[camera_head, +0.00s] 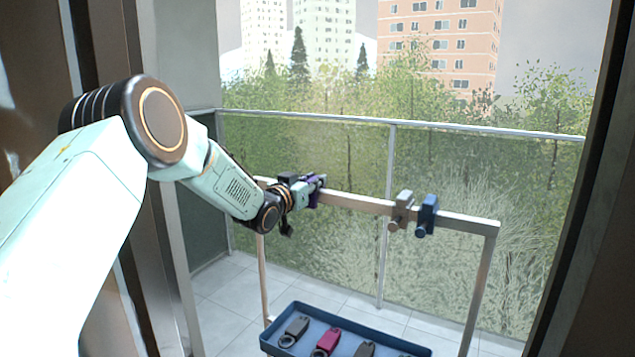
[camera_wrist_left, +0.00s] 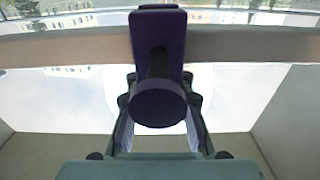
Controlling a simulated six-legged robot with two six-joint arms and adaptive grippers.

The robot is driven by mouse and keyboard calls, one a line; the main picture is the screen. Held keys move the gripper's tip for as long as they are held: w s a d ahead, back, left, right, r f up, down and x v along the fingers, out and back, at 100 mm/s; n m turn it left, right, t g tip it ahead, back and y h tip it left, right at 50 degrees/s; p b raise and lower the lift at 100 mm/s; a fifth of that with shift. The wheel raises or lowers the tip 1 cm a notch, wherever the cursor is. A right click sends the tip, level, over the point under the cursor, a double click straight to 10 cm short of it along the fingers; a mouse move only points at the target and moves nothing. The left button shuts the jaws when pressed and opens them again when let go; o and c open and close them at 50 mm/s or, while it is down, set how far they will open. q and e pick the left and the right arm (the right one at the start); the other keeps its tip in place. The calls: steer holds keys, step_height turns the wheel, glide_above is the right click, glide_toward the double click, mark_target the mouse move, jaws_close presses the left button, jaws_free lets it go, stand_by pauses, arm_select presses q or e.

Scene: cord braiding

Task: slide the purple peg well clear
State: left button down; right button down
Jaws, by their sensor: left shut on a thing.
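The purple peg (camera_head: 315,183) sits on the rail (camera_head: 357,202) of a metal frame, left of the rail's middle. In the left wrist view the purple peg (camera_wrist_left: 158,104) fills the centre, its round knob facing me and its body crossing the rail (camera_wrist_left: 235,45). My left gripper (camera_head: 304,194) reaches in from the left and is shut on the purple peg. In the wrist view its fingers (camera_wrist_left: 159,112) stand on both sides of the knob. The gripper partly hides the peg in the head view. My right gripper is not in view.
The rail between purple and grey pegs is bare. A blue tray (camera_head: 283,320) with several tags stands below. A glass balcony railing (camera_head: 470,127) stands behind; dark door frames flank the view.

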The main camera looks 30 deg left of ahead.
arm_select(q)
steer(key=c, duration=1.4)
jaws_free()
steer(key=shift+s+r, duration=0.1)
steer(key=shift+c, duration=0.2)
steer(key=shift+s+a, duration=0.1)
steer(key=shift+s, duration=0.4)
steer(key=s, duration=1.1)
steer(key=shift+a, duration=0.1)
